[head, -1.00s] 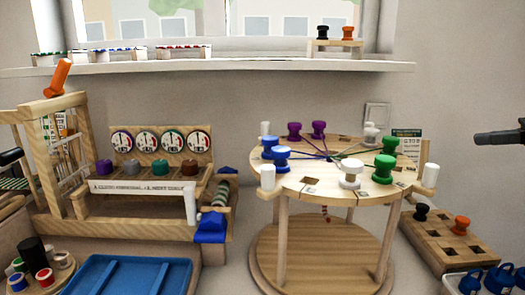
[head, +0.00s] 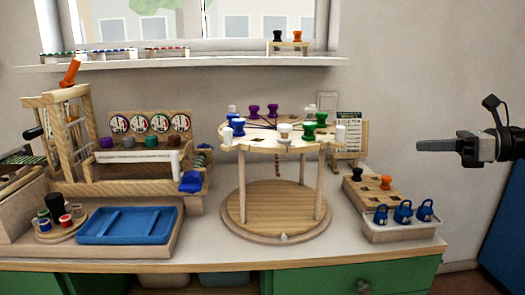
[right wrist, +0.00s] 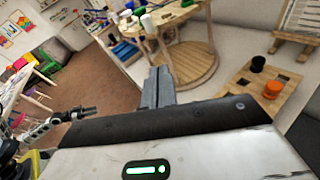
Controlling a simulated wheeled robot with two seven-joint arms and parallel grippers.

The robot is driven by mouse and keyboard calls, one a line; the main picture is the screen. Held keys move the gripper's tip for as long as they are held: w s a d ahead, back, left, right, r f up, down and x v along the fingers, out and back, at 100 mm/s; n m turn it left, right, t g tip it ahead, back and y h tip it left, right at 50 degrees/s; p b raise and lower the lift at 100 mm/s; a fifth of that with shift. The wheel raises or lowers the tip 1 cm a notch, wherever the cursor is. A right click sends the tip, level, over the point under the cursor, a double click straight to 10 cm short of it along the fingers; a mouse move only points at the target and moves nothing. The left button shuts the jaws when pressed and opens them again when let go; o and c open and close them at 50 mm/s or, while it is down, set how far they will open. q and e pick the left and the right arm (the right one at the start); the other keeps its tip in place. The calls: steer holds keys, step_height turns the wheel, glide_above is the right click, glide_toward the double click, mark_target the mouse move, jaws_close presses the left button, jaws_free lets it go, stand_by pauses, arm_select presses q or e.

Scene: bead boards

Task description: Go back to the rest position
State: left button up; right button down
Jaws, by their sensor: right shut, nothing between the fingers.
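My right gripper (head: 432,146) comes in from the right edge of the head view. Its fingers are closed together and hold nothing. It is in the air to the right of the round wooden stand (head: 250,139) and apart from everything. In the right wrist view, the shut fingers (right wrist: 158,86) point toward the stand (right wrist: 205,80). White, blue, green and purple bobbins sit around the stand's top, with coloured threads between some of them. My left gripper is not in the head view.
A wooden block (head: 356,194) with black and orange bobbins lies at the right of the table. A white tray (head: 402,230) of blue padlock-shaped pieces is in front of it. A blue tray (head: 90,232) and a wooden loom frame (head: 50,150) stand at left. A shelf (head: 220,62) runs behind.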

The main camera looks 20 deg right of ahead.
steer(key=a+f+m+t+h+p, duration=0.2)
steer(key=a+f+m+t, duration=0.4)
steer(key=a+f+m, duration=1.5)
steer(key=s+a+f+m+g+h+p, duration=0.1)
steer(key=s+a+f+m+g+h, duration=0.2)
steer(key=s+a+f+m, duration=0.4)
steer(key=s+a+f+m+g+h, duration=0.2)
steer(key=s+a+f+m, duration=0.4)
steer(key=s+m, duration=0.7)
steer(key=shift+s+a+f+m+g+h+p, duration=0.2)
steer(key=shift+a+f+m+g+h+p, duration=0.15)
steer(key=shift+a+g, duration=0.4)
